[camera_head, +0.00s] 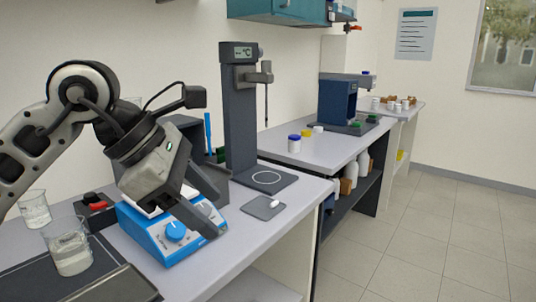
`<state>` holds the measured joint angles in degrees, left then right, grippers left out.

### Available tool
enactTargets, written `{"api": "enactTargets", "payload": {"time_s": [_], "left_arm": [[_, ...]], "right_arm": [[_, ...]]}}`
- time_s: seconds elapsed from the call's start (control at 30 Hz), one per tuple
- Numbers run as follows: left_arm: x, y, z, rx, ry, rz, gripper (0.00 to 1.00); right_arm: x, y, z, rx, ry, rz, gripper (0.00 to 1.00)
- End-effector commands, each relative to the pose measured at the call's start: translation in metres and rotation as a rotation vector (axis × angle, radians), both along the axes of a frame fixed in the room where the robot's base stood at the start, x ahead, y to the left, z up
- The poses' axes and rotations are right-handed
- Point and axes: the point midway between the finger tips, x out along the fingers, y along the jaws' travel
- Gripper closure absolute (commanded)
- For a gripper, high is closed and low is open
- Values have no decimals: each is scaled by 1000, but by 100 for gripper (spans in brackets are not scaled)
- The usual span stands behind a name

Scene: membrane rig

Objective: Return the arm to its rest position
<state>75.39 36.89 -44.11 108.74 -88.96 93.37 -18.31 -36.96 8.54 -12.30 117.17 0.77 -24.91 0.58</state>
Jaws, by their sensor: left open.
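My left arm comes in from the left, and its gripper (212,213) points down and to the right over the bench. Its two dark fingers are apart, with nothing seen between them. The gripper is in front of a blue stirrer (160,236) with a round blue knob and hides part of its top. I cannot tell whether the fingers touch the stirrer. My right gripper is not in view.
A beaker (70,250) and another beaker (34,208) stand at the left. A dark tower instrument (239,120) stands behind the gripper. A grey pad (264,209) with a small white piece lies near the bench's edge. Open floor (430,240) is at right.

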Motion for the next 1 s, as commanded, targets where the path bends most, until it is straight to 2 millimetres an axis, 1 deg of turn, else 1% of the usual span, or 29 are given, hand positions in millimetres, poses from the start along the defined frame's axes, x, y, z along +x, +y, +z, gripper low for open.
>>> {"api": "enactTargets", "payload": {"time_s": [0.03,0.1,0.17,0.2,0.27,0.3,0.37,0.4,0.47,0.53,0.57,0.63,0.67,0.73,0.77,0.8,0.83,0.87,0.9,0.97,1.0], "left_arm": [[-7,-14,-10,-71,58,-27,43],[-19,-35,-20,-190,148,-61,43],[-31,-53,-26,-315,241,-84,43],[-40,-65,-29,-410,318,-95,43],[-53,-82,-29,-581,454,-95,43],[-59,-92,-27,-707,558,-83,43],[-64,-100,-22,-903,722,-44,43],[-63,-101,-19,-1033,833,-2,43],[-56,-98,-17,-1221,1000,82,43],[-41,-87,-23,-1429,1193,209,43],[-34,-81,-29,-1511,1270,272,43],[-15,-62,-51,-1696,1450,445,43],[-8,-53,-65,-1774,1529,532,43],[5,-29,-109,-1945,1709,767,43],[7,-19,-130,-2008,1777,874,43],[8,-7,-158,-2080,1858,1014,43],[6,1,-179,-2125,1913,1118,43],[2,9,-201,2128,-1927,-1205,43],[-5,18,-229,2007,-1834,-1243,43],[-20,30,-269,1838,-1701,-1286,43],[-33,36,-294,1735,-1621,-1310,43]], "right_arm": [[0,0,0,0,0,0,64],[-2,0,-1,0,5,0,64],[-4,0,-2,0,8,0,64],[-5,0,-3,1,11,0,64],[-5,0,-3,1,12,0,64],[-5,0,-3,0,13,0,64],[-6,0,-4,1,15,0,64],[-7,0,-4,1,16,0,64],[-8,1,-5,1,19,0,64],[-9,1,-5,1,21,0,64],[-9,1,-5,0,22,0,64],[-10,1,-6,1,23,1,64],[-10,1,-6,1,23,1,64],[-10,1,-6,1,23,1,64],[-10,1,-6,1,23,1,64],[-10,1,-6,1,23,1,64],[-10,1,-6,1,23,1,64],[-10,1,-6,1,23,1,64],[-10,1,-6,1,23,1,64],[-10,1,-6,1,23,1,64],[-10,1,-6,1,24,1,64]]}}
